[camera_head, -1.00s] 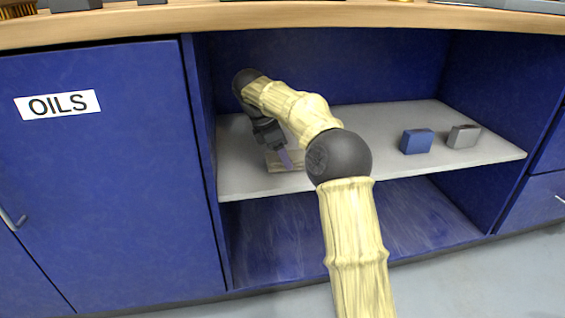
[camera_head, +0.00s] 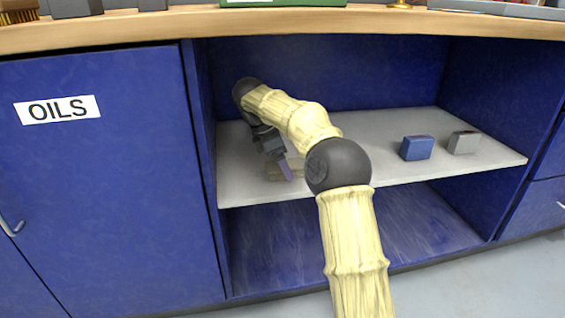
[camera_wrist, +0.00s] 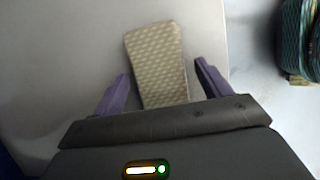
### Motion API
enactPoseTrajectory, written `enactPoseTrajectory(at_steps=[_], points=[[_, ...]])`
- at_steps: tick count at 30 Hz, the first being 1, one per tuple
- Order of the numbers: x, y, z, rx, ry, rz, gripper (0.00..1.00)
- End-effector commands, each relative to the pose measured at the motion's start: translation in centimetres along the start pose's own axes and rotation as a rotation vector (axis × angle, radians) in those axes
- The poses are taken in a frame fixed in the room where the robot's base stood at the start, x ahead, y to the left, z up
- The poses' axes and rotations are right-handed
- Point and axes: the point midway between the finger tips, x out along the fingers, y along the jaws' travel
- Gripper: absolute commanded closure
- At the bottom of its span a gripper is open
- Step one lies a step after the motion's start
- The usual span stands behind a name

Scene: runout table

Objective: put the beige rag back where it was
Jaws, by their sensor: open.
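The beige rag (camera_wrist: 157,62) is a patterned, folded oblong lying on the grey shelf (camera_wrist: 60,50). In the wrist view it lies between the two purple fingers of my gripper (camera_wrist: 162,70), with a gap showing on both sides. Its near end is hidden by the gripper body. In the head view my gripper (camera_head: 287,170) points down at the left part of the shelf (camera_head: 240,180), and part of the rag (camera_head: 274,172) shows beside the fingers. My arm hides the rest. My gripper is open.
A blue block (camera_head: 417,148) and a grey block (camera_head: 463,142) stand on the right part of the shelf. The OILS door (camera_head: 110,190) is shut at the left. The wooden worktop (camera_head: 300,20) overhangs above. The lower compartment (camera_head: 420,220) looks empty where visible.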

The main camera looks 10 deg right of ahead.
Motion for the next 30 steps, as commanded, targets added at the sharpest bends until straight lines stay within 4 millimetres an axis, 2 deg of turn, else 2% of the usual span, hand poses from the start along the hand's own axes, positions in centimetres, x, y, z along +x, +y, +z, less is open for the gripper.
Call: enactPoseTrajectory(at_steps=[3,6,24,30], points=[[0.4,0.0,-0.2,-0.001,0.0,0.0,0.23],[-1.1,0.0,0.0,-0.001,0.0,0.001,0.23],[-6.9,-0.5,0.4,0.0,0.0,0.001,0.23],[-7.5,-0.5,0.2,0.0,0.0,0.0,0.23]])
